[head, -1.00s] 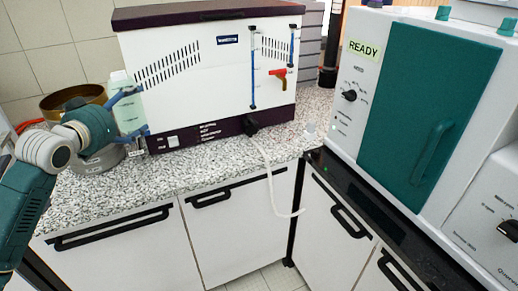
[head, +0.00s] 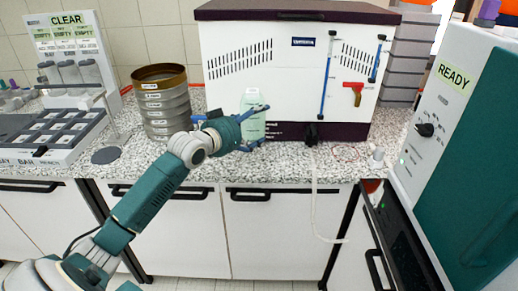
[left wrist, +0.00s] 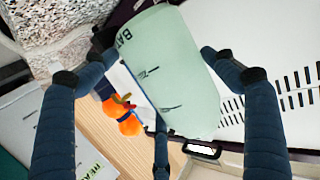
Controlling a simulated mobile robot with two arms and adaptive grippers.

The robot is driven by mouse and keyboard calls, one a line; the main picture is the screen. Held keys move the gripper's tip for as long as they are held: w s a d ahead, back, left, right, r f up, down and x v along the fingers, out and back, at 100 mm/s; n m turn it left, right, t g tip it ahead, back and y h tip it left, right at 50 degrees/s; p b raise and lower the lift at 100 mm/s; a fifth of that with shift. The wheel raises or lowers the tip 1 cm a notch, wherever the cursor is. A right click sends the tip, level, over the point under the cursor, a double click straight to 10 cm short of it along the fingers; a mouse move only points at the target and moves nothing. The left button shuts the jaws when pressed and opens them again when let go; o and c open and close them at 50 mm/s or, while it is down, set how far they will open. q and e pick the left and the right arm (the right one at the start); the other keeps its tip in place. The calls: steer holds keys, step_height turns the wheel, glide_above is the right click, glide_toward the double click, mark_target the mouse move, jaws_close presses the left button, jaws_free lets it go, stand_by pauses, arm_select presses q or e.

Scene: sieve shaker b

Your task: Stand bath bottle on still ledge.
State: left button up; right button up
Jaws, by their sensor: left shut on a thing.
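The bath bottle (head: 253,102) is pale green and translucent. It is upright in the head view, in front of the lower front of the still (head: 270,95), a white box with a dark purple lid and base. My left gripper (head: 259,127) is shut on the bottle from the left, its blue fingers around the body. The left wrist view shows the bottle (left wrist: 175,75) between the fingers, with the letters "BAT" readable. I cannot tell whether the bottle's base touches anything. No separate ledge is clearly visible. My right gripper is not in view.
A stack of sieves (head: 163,105) stands left of the still. A tray rack with a "CLEAR" sign (head: 70,45) is farther left. A pale hose (head: 315,185) hangs over the counter edge. A teal-doored "READY" machine (head: 460,130) stands at right.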

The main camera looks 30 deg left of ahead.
mark_target(252, 142)
arm_select(q)
steer(key=f, duration=0.5)
steer(key=shift+w+d+f, duration=0.1)
steer(key=shift+w+d, duration=0.1)
steer(key=shift+d, duration=0.1)
steer(key=shift+a+f, duration=0.1)
steer(key=shift+f, duration=0.55)
step_height(252, 142, down, 4)
steer(key=shift+r, duration=0.15)
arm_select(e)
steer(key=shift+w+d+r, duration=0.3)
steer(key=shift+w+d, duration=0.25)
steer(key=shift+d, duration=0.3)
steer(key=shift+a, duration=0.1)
arm_select(q)
steer(key=o, duration=1)
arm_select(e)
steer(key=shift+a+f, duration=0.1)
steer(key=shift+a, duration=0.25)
